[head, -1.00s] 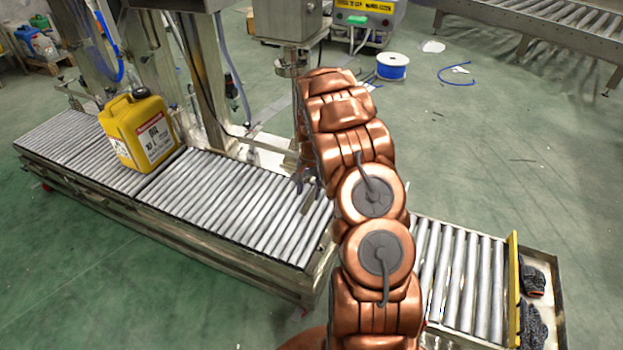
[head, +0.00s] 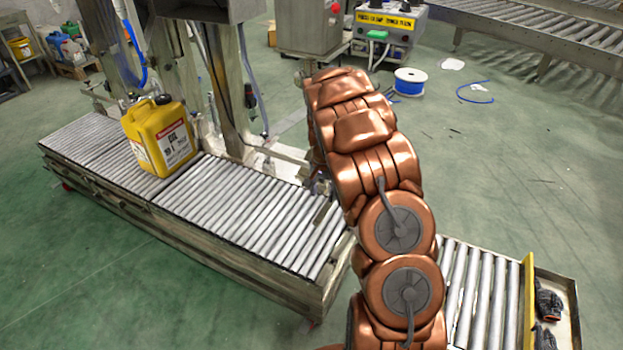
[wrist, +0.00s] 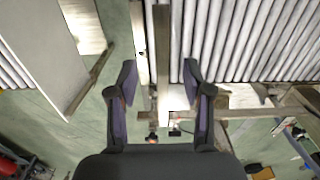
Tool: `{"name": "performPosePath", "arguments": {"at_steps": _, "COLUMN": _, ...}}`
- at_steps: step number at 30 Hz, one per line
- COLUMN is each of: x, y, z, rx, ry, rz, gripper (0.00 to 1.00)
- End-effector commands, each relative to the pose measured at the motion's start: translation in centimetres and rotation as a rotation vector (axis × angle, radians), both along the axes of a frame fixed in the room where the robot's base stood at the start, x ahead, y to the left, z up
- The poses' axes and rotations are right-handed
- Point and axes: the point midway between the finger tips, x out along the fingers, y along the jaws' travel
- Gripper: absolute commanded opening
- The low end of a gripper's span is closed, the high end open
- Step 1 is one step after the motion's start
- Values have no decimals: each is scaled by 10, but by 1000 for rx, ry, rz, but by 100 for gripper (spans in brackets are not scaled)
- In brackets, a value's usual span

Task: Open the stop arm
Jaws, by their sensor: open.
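My gripper (wrist: 160,72) is open in the wrist view, its two dark fingers spread apart with nothing held. A narrow metal bar (wrist: 163,55), which looks like the stop arm, runs up the picture between the fingers, along the end of the rollers. I see no clear contact between the fingers and the bar. In the head view, a short flat bar (head: 323,212) shows at the conveyor's right end, beside my copper arm. My arm hides most of the gripper and the area around it there.
The roller conveyor (head: 235,212) carries a yellow oil canister (head: 160,137) toward its left. A separate roller section (head: 480,295) with a yellow end plate (head: 527,305) stands at lower right. Metal posts and a machine box (head: 310,25) rise behind.

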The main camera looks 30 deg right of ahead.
Motion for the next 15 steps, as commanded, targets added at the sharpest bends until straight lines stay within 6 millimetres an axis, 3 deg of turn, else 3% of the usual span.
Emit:
{"name": "performPosePath", "arguments": {"at_steps": 1, "x": -2, "y": 4, "z": 11, "rx": -3, "ry": 2, "rz": 11, "gripper": 50}}
{"name": "performPosePath", "arguments": {"at_steps": 15, "x": -30, "y": 32, "z": 75, "rx": -20, "ry": 24, "rz": 100, "gripper": 50}}
